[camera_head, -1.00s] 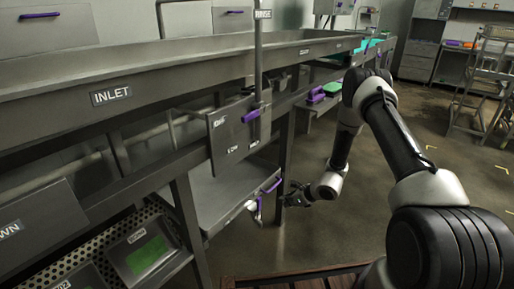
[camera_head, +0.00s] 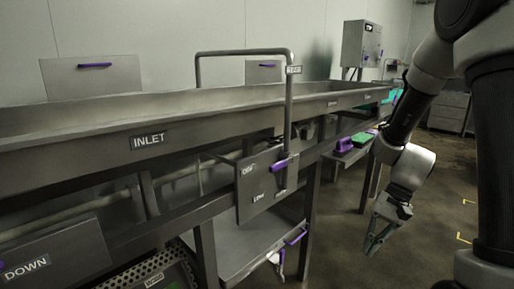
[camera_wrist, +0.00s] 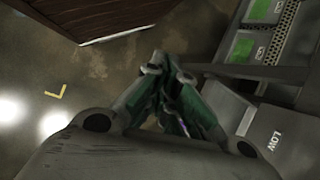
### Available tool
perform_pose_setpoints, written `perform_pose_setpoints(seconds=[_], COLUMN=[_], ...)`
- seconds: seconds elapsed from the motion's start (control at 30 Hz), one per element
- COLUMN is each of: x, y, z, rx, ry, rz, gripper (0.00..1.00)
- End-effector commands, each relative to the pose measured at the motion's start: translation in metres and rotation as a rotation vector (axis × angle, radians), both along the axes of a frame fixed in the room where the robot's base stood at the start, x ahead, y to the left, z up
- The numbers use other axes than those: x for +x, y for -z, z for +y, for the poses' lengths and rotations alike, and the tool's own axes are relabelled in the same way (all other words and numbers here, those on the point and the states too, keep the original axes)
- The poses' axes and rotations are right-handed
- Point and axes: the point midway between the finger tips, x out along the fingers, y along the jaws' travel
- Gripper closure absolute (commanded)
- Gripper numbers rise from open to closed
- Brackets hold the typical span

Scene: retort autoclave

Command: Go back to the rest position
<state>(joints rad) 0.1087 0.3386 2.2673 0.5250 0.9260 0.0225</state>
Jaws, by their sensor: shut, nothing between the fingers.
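My gripper (camera_head: 374,243) hangs pointing down in the head view, at the right of the steel bench and above the bare floor. Its fingers are together and hold nothing. In the wrist view the gripper (camera_wrist: 172,65) shows its dark green fingers closed over the floor. My arm is bent, with its upper links large at the right of the head view. The gripper is apart from the bench and from the purple handles.
The steel trough marked INLET (camera_head: 210,134) runs along the left and back. A hinged plate with a purple lever (camera_head: 279,164) hangs on its front. A lower shelf (camera_head: 240,250) carries another purple handle (camera_head: 297,236). A grey control box (camera_head: 361,44) stands behind. Floor at right is clear.

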Motion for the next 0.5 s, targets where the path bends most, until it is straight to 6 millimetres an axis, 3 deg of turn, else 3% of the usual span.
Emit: perform_pose_setpoints(seconds=[0.03, 0.2, 0.5], x=[-0.01, -0.043, -0.091], y=[-0.021, -0.079, -0.16], z=[-0.009, -0.041, -0.077], rx=[-0.034, -0.169, -0.401], ry=[-0.065, -0.269, -0.457], rz=[-0.047, -0.183, -0.467], gripper=[1.0, 1.0, 1.0])
